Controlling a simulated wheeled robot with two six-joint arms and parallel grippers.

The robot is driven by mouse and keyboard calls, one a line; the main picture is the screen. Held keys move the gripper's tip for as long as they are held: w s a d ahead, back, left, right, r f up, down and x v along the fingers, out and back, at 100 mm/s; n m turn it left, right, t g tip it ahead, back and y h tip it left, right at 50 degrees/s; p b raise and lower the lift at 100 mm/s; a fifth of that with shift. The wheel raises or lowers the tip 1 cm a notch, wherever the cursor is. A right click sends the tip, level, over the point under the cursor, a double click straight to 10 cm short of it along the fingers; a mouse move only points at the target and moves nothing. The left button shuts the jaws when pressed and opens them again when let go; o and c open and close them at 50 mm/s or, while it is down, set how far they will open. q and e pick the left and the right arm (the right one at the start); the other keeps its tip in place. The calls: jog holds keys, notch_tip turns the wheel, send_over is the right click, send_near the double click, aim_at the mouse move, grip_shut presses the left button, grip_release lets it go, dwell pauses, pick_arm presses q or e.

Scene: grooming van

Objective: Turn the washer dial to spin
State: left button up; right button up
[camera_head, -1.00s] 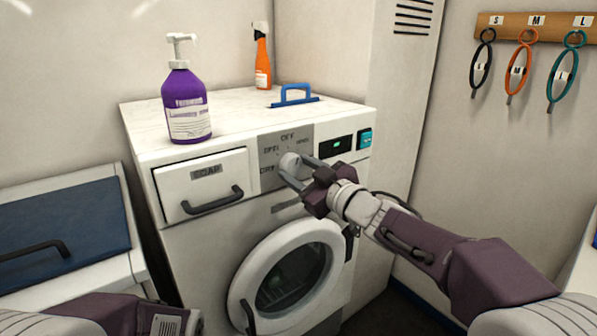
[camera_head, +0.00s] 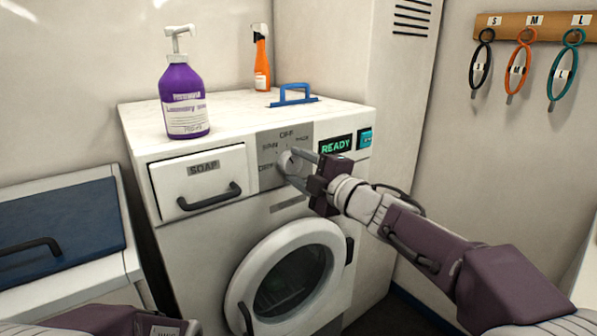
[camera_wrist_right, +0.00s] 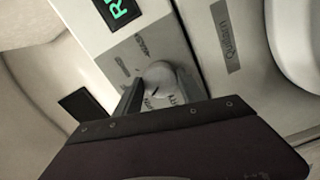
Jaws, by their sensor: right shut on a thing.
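The washer (camera_head: 210,245) stands against the wall with a grey dial panel (camera_head: 268,177) on its front. The pale round dial (camera_head: 287,160) has labels around it; OFF is at the top, and the smaller ones are hard to read. My right gripper (camera_head: 297,163) is shut on the dial, its fingers on either side. In the right wrist view the dial (camera_wrist_right: 159,76) sits between the fingers with a dark pointer mark on its face; I cannot tell which label it meets. The display (camera_head: 336,145) reads READY in green. My left gripper is out of view.
The soap drawer (camera_head: 200,182) and round door (camera_head: 290,280) are shut. Looped bands hang from a rack (camera_head: 540,27) at right.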

jog(key=shift+n+b, duration=0.35)
jog(key=shift+n, duration=0.85)
jog(key=o, duration=1.4)
jog(key=p+v, duration=0.1)
jog(key=v, duration=0.8)
jog(key=shift+p, duration=0.3)
